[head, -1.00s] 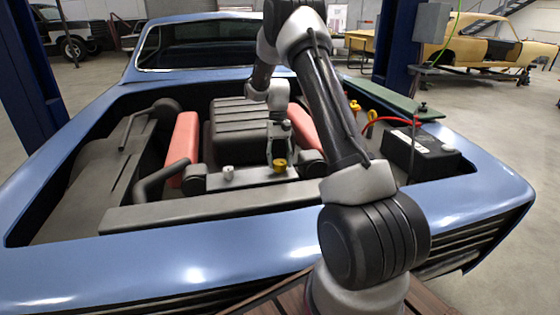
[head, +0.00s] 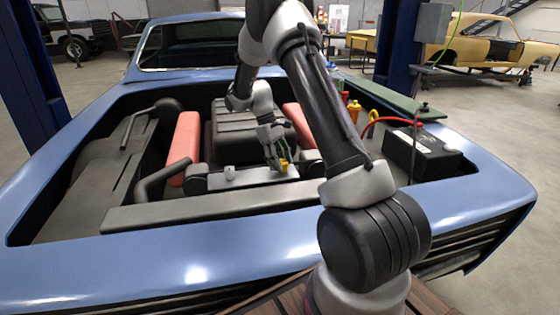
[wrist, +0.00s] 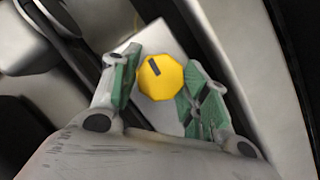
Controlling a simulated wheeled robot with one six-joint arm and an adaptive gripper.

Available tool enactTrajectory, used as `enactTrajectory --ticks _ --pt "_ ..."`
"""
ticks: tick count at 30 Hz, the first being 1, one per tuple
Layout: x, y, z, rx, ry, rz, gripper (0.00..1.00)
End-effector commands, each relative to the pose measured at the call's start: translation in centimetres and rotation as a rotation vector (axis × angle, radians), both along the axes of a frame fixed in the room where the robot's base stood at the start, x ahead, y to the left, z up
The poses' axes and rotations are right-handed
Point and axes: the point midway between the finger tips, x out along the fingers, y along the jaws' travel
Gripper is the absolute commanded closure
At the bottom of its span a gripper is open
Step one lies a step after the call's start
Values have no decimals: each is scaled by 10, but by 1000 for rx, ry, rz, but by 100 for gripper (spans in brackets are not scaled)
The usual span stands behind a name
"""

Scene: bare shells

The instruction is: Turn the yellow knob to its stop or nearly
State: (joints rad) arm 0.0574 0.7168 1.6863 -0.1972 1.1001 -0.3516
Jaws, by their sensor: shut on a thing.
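The yellow knob (head: 284,167) sits on the grey plate (head: 255,177) at the front of the engine. In the wrist view the knob (wrist: 161,78) is faceted, with a dark mark on its top pointing to the upper left. My gripper (head: 279,164) is at the knob, tilted, coming from the upper left. In the wrist view my gripper (wrist: 160,85) has its two green-padded fingers on either side of the knob, shut on it. A smaller white knob (head: 230,172) stands on the plate to the left.
Red covers (head: 184,149) flank the ribbed engine block (head: 238,125). A black battery (head: 422,153) with a red cable is at the right. An orange bottle (head: 354,111) stands behind my arm. The blue car's front edge (head: 180,265) lies before the engine bay.

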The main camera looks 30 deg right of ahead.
Motion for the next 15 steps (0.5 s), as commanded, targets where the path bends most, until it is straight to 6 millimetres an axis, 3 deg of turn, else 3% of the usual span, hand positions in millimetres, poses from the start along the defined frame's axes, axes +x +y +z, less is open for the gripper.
enactTrajectory --ticks 15 --pt "1 0 1 0 -3 107 79"
